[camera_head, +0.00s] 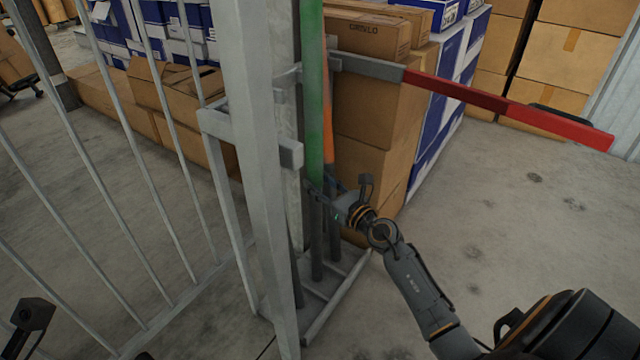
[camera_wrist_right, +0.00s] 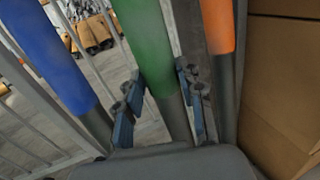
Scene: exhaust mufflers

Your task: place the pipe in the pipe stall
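The pipe stall (camera_head: 291,155) is a grey metal rack with upright posts, a low base frame and a side bar ending in red. A pipe with a green upper part and dark grey lower part (camera_head: 315,90) stands upright in it. My right gripper (camera_head: 330,198) is at its lower grey part. In the right wrist view the fingers (camera_wrist_right: 160,92) lie either side of this pipe (camera_wrist_right: 146,40), with a gap at the left finger. An orange-topped pipe (camera_wrist_right: 218,25) and a blue-topped pipe (camera_wrist_right: 45,50) stand beside it. My left gripper's fingers are not visible.
Cardboard boxes (camera_head: 370,110) and blue-white boxes (camera_head: 455,60) are stacked close behind the stall. The red bar (camera_head: 510,108) sticks out to the right. A barred metal fence (camera_head: 120,200) stands to the left. The floor (camera_head: 520,220) at right is clear.

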